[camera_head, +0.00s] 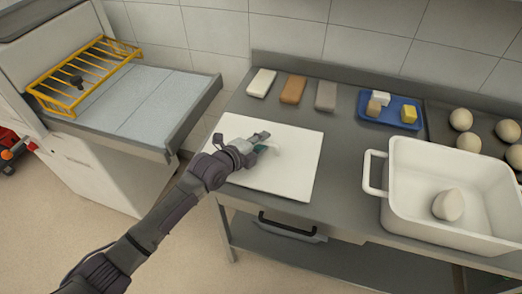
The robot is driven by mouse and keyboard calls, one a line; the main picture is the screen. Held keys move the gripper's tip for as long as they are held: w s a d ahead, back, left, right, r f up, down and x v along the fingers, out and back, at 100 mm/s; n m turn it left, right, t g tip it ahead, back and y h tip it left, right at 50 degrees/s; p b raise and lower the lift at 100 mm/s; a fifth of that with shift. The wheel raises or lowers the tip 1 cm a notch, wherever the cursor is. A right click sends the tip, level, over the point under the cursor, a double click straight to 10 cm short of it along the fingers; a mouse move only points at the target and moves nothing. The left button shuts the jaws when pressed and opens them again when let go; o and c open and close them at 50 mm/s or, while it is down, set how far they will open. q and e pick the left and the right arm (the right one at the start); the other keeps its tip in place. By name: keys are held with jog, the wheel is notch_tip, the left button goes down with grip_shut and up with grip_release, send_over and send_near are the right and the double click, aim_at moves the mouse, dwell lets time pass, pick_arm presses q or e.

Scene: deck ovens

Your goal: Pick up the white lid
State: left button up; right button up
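The white lid (295,180) is a flat, pale rectangular panel lying on the left part of the steel worktop. My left gripper (266,142) is over the middle of it, reaching in from the lower left. A small whitish piece and a teal patch show by the fingertips. The fingers are small here and partly overlap, so I cannot tell whether they are closed on anything. My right gripper is out of view.
A white bin (376,175) holding a dough ball (448,204) stands at the right. Behind are three blocks (292,90), a blue tray (366,116) with small pieces, and a dark tray (437,125) with dough balls. A yellow rack (60,97) sits at the left.

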pick_arm(q)
jog(key=shift+c, duration=0.4)
grip_shut()
jog(key=shift+r, duration=0.15)
